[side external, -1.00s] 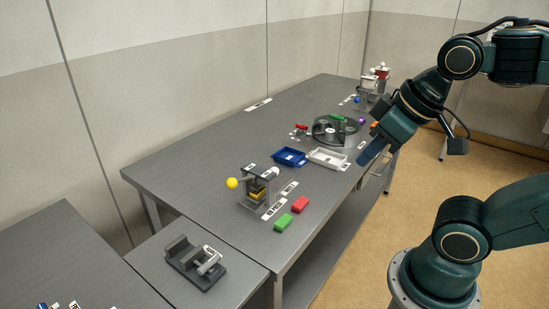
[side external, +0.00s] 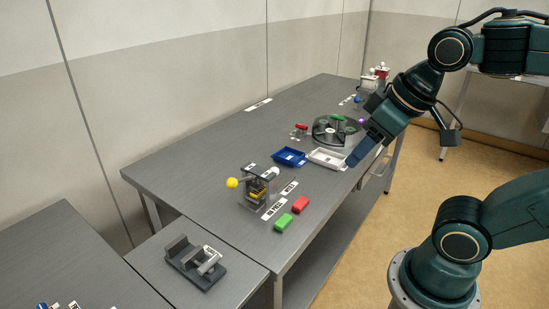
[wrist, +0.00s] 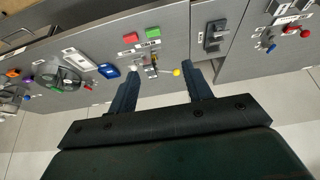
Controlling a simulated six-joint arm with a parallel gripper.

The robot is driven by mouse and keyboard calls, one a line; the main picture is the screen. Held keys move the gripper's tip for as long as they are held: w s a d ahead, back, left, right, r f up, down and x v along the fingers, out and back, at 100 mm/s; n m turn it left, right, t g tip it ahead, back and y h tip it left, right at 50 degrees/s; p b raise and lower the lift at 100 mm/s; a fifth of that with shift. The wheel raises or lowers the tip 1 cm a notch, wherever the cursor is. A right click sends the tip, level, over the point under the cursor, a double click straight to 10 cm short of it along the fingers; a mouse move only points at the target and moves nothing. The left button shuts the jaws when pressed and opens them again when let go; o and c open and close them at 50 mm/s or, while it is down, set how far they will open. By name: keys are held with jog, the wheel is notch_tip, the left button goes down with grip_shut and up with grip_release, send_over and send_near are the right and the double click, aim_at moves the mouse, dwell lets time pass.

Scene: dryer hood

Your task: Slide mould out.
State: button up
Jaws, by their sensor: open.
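A small grey hooded stand (side external: 249,196) is near the front of the long table, with a yellow ball knob (side external: 232,183) on its left and a pale ball knob at its top right. A yellow piece (side external: 258,189) sits inside it under the dark top; it may be the mould, but it is too small to be sure. My gripper (side external: 358,158) is open and empty, to the right of the stand and well apart from it, by the table's right edge. In the wrist view my gripper's two fingers (wrist: 162,70) are spread, with the stand (wrist: 152,68) small and far beyond them.
Green (side external: 283,222) and red (side external: 300,204) blocks lie right of the stand beside labels. A blue tray (side external: 289,157), a white tray (side external: 327,158) and a dark round turntable (side external: 336,131) lie farther back. A grey clamp-like fixture (side external: 196,264) occupies the lower table. The table's left half is clear.

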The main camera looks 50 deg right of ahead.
jog(key=w+d+r+g+h, duration=0.1)
jog(key=w+d+r, duration=0.15)
jog(key=w, duration=0.65)
jog(key=m+g+h, duration=0.1)
jog(key=m+g, duration=0.1)
jog(key=g, duration=0.3)
send_over(273, 168)
jog(key=a, duration=0.2)
notch_tip(273, 168, down, 15)
jog(key=shift+w+a, duration=0.2)
jog(key=shift+w, duration=0.05)
jog(key=d+f, duration=0.1)
jog(key=f, duration=0.8)
jog(key=d+f, duration=0.1)
jog(key=f, duration=0.3)
jog(key=shift+s+d+f, duration=0.15)
jog(key=shift+s+d, duration=0.15)
grip_shut()
